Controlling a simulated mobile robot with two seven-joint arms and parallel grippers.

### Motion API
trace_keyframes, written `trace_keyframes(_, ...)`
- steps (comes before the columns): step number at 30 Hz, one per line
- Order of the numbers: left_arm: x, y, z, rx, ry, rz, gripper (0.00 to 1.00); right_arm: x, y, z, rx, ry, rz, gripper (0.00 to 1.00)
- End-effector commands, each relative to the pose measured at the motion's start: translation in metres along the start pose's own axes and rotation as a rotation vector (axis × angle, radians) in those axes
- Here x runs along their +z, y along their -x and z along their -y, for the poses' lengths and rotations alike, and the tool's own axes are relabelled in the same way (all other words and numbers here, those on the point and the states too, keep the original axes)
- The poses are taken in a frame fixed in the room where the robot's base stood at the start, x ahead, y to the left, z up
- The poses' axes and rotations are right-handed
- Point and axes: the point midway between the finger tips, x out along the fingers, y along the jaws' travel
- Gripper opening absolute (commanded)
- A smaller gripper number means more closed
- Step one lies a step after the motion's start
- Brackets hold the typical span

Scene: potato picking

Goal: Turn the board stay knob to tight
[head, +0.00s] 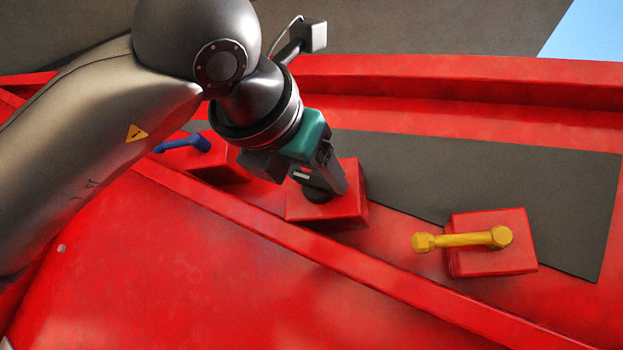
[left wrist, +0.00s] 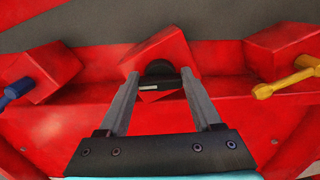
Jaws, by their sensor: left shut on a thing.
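The board stay knob is a black round knob (head: 316,196) with a pale mark, on the middle red block (head: 346,208). In the left wrist view the knob (left wrist: 160,69) shows between my two fingers, with its pale mark near the lower left side. My left gripper (head: 324,184) reaches down onto it from above and is shut on it, one finger on each side (left wrist: 160,78). In the head view the fingers hide part of the knob. My right gripper is in neither view.
A yellow lever (head: 462,239) sits on a red block to the right. A blue lever (head: 184,144) sits on a red block to the left. A red rail (head: 300,248) runs in front of the blocks, and a dark grey panel (head: 430,180) lies behind.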

Motion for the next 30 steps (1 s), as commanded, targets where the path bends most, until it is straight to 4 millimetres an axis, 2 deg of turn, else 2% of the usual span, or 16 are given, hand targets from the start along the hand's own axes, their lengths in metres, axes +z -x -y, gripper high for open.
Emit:
trace_keyframes(12,-0.0003,0.0005,0.0024,0.000,-0.398,0.001,0.10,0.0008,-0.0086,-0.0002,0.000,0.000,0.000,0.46)
trace_keyframes(30,-0.0012,0.0005,0.0043,0.001,-0.969,0.002,0.10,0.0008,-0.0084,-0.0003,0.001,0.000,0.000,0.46)
